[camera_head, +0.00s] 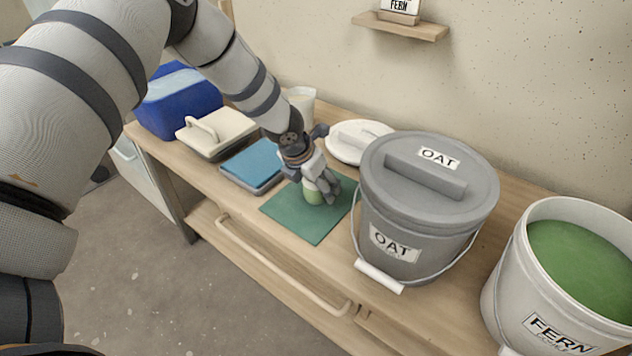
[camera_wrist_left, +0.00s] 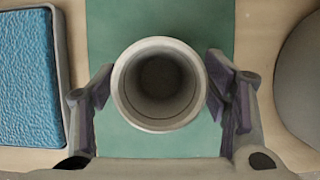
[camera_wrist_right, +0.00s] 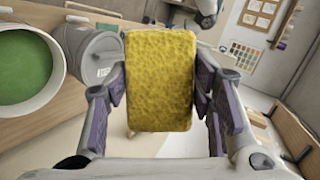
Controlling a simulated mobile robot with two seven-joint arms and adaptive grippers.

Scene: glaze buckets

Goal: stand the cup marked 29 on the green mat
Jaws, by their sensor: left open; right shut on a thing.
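A cup (camera_wrist_left: 160,84), seen from above in the left wrist view, stands on the green mat (camera_wrist_left: 110,30). My left gripper (camera_head: 321,184) is open around the cup, with one finger on each side and a small gap beside the cup. My right gripper (camera_wrist_right: 158,88) is shut on a yellow sponge (camera_wrist_right: 160,70), held up in the air, and is out of the head view.
A grey lidded OAT bucket (camera_head: 425,205) stands just right of the mat. An open FERN bucket (camera_head: 545,290) of green glaze is farther right. A blue sponge tray (camera_head: 252,165), a lidded pale tray (camera_head: 215,132), a white lid (camera_head: 358,140) and a pale cup (camera_head: 300,98) are nearby.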

